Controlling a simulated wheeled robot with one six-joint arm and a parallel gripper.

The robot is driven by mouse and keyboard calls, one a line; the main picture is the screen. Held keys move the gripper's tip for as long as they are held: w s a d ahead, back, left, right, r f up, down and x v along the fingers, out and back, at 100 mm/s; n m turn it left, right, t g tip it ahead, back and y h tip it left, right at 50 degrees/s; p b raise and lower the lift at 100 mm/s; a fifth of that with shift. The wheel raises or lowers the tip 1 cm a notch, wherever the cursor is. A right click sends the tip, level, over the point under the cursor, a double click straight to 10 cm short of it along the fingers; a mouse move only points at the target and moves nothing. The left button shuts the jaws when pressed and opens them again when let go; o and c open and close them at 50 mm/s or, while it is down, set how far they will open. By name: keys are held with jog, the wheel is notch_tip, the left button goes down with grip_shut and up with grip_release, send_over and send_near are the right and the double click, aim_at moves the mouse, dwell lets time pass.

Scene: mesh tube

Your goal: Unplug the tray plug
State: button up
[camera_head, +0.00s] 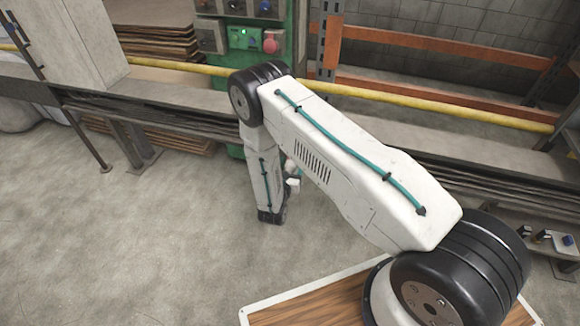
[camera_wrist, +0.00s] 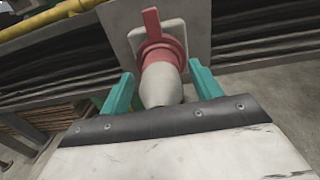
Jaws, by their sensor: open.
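In the wrist view, a plug with a pale grey rounded body (camera_wrist: 161,84) sits in a red collar (camera_wrist: 158,52) with an upright red tab. The collar is on a light square plate (camera_wrist: 190,27). My gripper (camera_wrist: 160,73) is open, with one teal finger on each side of the plug. A gap shows between each finger and the plug body, so I see no contact.
A yellow pipe (camera_head: 456,110) runs along the long bench and rack. Control boxes with a red button (camera_head: 270,46) stand on a green post behind my arm. Small parts lie on a low shelf (camera_head: 556,248) at the right. The concrete floor (camera_head: 130,240) at left is clear.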

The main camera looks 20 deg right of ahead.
jog(key=shift+w+d+r, duration=0.35)
jog(key=shift+w+d, duration=0.05)
jog(key=shift+d, duration=0.05)
jog(key=c, duration=1.3)
jog(key=shift+v, duration=0.75)
jog(key=shift+s+a+f, duration=0.25)
jog(key=shift+s+a, duration=0.35)
jog(key=shift+s, duration=0.1)
jog(key=shift+v, duration=1.35)
jog(key=shift+s, duration=0.1)
